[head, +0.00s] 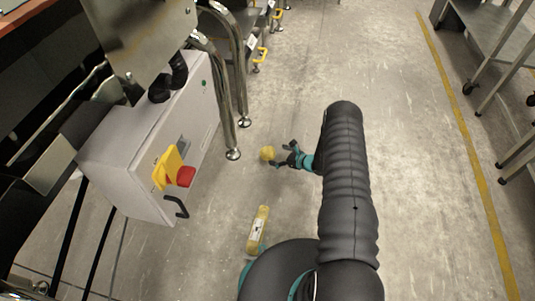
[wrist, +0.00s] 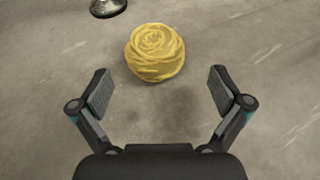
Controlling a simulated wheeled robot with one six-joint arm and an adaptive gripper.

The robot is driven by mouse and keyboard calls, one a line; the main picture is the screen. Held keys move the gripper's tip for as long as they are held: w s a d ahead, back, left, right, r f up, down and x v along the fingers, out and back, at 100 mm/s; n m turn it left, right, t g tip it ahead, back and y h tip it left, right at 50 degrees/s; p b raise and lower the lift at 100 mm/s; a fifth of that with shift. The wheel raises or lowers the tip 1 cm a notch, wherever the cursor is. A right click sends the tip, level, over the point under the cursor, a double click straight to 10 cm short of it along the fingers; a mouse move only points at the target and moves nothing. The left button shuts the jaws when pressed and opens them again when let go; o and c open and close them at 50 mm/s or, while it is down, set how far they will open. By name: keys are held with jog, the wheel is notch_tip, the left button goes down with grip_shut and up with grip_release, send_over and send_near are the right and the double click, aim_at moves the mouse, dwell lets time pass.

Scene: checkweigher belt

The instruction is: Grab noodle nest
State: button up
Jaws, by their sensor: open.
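The noodle nest (wrist: 155,52) is a round yellow coil lying on the grey concrete floor. In the wrist view it is ahead of my open gripper (wrist: 160,90), a little beyond the fingertips and slightly left of the middle between them. Nothing is between the fingers. In the head view the noodle nest (head: 267,153) is small and lies just left of my gripper (head: 281,157), which is low near the floor. I cannot tell the exact gap between them.
A metal machine leg (head: 233,154) ends on the floor close to the nest; its foot (wrist: 108,7) shows at the wrist view's top. A grey cabinet (head: 120,150) with a red and yellow switch stands left. A yellow packet (head: 259,229) appears nearer me.

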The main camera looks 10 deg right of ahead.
aim_at(274, 155)
jog(key=x, duration=0.4)
jog(key=shift+s+a+f, duration=0.1)
jog(key=shift+s+a, duration=0.05)
jog(key=shift+a, duration=0.25)
jog(key=shift+w+a+f, duration=0.15)
jog(key=shift+w+a, duration=0.15)
jog(key=shift+w, duration=0.05)
jog(key=c, duration=1.2)
